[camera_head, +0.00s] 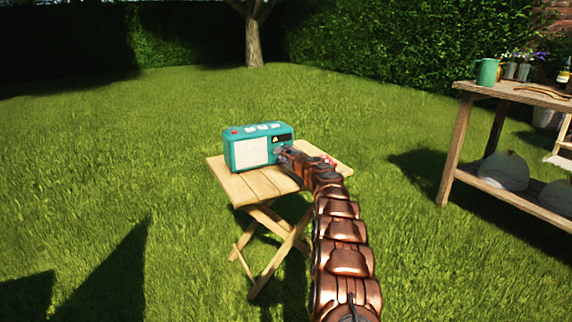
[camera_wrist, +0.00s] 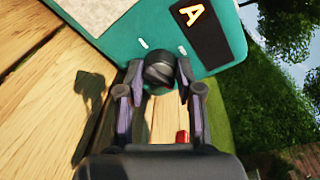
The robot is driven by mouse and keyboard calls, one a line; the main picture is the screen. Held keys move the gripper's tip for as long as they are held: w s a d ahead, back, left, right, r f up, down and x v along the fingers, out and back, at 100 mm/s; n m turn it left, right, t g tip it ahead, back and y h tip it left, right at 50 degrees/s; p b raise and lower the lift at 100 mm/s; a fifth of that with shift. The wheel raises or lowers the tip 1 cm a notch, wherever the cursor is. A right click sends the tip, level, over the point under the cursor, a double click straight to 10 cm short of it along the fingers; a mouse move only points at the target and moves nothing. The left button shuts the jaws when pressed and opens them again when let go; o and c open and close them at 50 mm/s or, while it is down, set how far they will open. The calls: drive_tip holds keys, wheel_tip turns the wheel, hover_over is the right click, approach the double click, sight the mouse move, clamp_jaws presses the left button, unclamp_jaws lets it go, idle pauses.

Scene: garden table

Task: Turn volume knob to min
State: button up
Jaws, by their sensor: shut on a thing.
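A teal radio (camera_head: 236,138) with a pale speaker panel stands on a small wooden folding table (camera_head: 240,188). In the wrist view, the radio's teal front (camera_wrist: 117,35) fills the top. A dark round volume knob (camera_wrist: 159,68) sits on that front, below a black display (camera_wrist: 198,24) with an orange letter A. My gripper (camera_wrist: 158,84) has its two fingers on either side of the knob and is shut on it. In the head view, my gripper (camera_head: 284,152) reaches the radio's right front, and the knob is mostly hidden by it. Two small white marks lie above the knob.
A larger wooden table (camera_head: 520,94) with a green mug (camera_head: 486,72) and several pots stands at the right. Grass surrounds the folding table. A small red object (camera_wrist: 182,136) shows near my right finger in the wrist view.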

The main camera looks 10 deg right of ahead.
drive_tip(key=n+b, duration=0.2)
drive_tip(key=shift+f+n+b, duration=0.2)
drive_tip(key=shift+n+b, duration=0.1)
drive_tip(key=shift+b, duration=0.05)
drive_tip(key=shift+a+n+t+h+b, duration=0.1)
drive_tip(key=shift+n+t+h+b, duration=0.2)
drive_tip(key=shift+n+b, duration=0.7)
drive_tip(key=n, duration=0.3)
drive_tip(key=shift+r+n, duration=0.1)
drive_tip(key=shift+n, duration=0.4)
drive_tip(key=shift+n+t, duration=0.3)
drive_tip(key=shift+n, duration=0.9)
drive_tip(key=o, duration=1.2)
drive_tip(key=shift+c, duration=0.2)
